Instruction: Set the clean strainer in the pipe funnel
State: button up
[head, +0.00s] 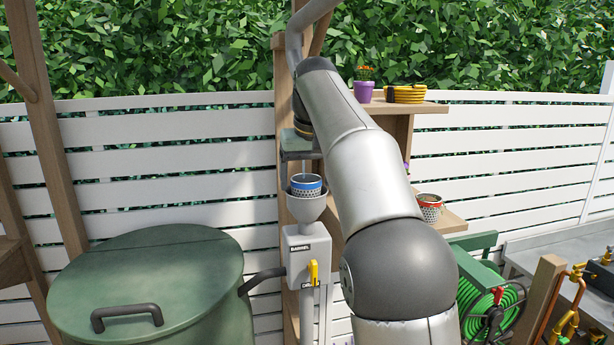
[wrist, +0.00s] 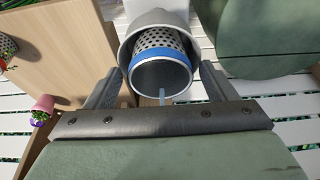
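The strainer with a blue band (head: 306,182) sits upright in the grey pipe funnel (head: 307,205), its banded top above the rim. In the wrist view the strainer (wrist: 160,66) looks empty, with its perforated wall inside the funnel (wrist: 151,19). My gripper (wrist: 163,72) is open, with one finger on each side of the strainer and gaps between. In the head view my arm hides most of the gripper. A thin pale strip (wrist: 162,95) shows at the strainer's near rim; I cannot tell what it is. A red-banded strainer (head: 430,207) with brown contents stands on the lower shelf.
A grey box with a yellow lever (head: 313,272) is below the funnel. A green lidded barrel (head: 150,270) stands left. The wooden shelf (head: 425,106) at right holds a purple flowerpot (head: 364,91) and a yellow coil (head: 405,94). A green hose reel (head: 490,310) is lower right.

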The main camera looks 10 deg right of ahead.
aim_at(310, 193)
jog(key=shift+r, duration=0.1)
jog(key=shift+r, duration=0.3)
jog(key=v, duration=0.7)
jog(key=shift+r, duration=0.15)
jog(key=shift+s, duration=0.1)
jog(key=s+f+g, duration=0.2)
jog(key=s+f, duration=3)
jog(key=f, duration=0.3)
jog(key=shift+s+f, duration=0.2)
jog(key=shift+a+f, duration=0.1)
